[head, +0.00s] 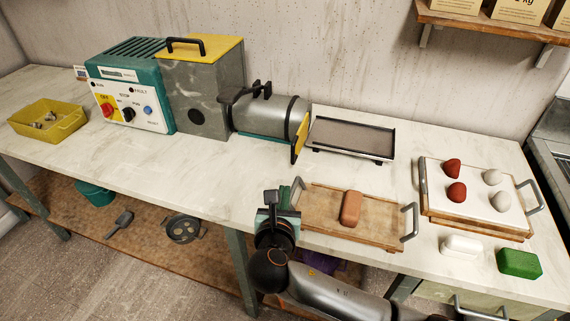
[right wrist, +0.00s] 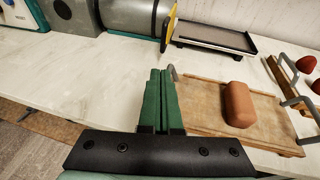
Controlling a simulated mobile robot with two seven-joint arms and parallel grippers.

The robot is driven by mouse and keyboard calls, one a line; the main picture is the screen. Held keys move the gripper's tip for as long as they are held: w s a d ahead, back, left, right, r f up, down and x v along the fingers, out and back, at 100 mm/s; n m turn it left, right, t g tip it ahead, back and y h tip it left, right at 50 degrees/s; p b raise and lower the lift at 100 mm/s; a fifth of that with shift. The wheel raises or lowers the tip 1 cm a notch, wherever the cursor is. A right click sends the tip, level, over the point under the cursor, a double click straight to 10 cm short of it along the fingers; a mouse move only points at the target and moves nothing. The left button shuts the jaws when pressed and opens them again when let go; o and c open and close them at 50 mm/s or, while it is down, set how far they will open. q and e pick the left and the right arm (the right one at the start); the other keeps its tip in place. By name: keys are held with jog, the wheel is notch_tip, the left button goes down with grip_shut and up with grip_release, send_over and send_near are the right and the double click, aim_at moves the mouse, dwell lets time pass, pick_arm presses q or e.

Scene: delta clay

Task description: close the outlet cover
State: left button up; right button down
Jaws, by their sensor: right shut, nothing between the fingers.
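The yellow outlet cover (head: 300,138) is a thin plate at the right end of the grey extruder barrel (head: 268,113). I see it nearly edge-on, and cannot tell how far it stands from the barrel mouth. It also shows at the top of the right wrist view (right wrist: 170,26). My right gripper (head: 286,195) is shut and empty, in front of the cover and nearer the table's front edge, apart from it. Its green fingers (right wrist: 160,96) are pressed together in the right wrist view. My left gripper is not in view.
A wooden tray (head: 325,205) with a brown clay block (head: 351,208) lies beside my right gripper. The machine's grey hopper (head: 203,100) stands left of the barrel. The tabletop in front of the machine is clear.

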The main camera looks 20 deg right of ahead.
jog(key=b, duration=0.2)
send_near(301, 138)
jog(key=a+f, duration=0.1)
jog(key=s+a+f, duration=0.1)
jog(key=a+f, duration=0.1)
jog(key=shift+s, duration=0.3)
jog(key=shift+w+d, duration=0.3)
jog(key=shift+w, duration=0.4)
jog(key=shift+w+d+r, duration=0.1)
jog(key=shift+w+d, duration=0.1)
jog(key=shift+w, duration=0.05)
jog(key=w+d, duration=0.1)
jog(key=w, duration=0.1)
jog(key=w+d, duration=0.1)
jog(key=w, duration=0.1)
jog(key=w+d, duration=0.2)
jog(key=shift+w+d, duration=0.2)
jog(key=shift+w, duration=0.05)
jog(key=shift+d+r, duration=0.15)
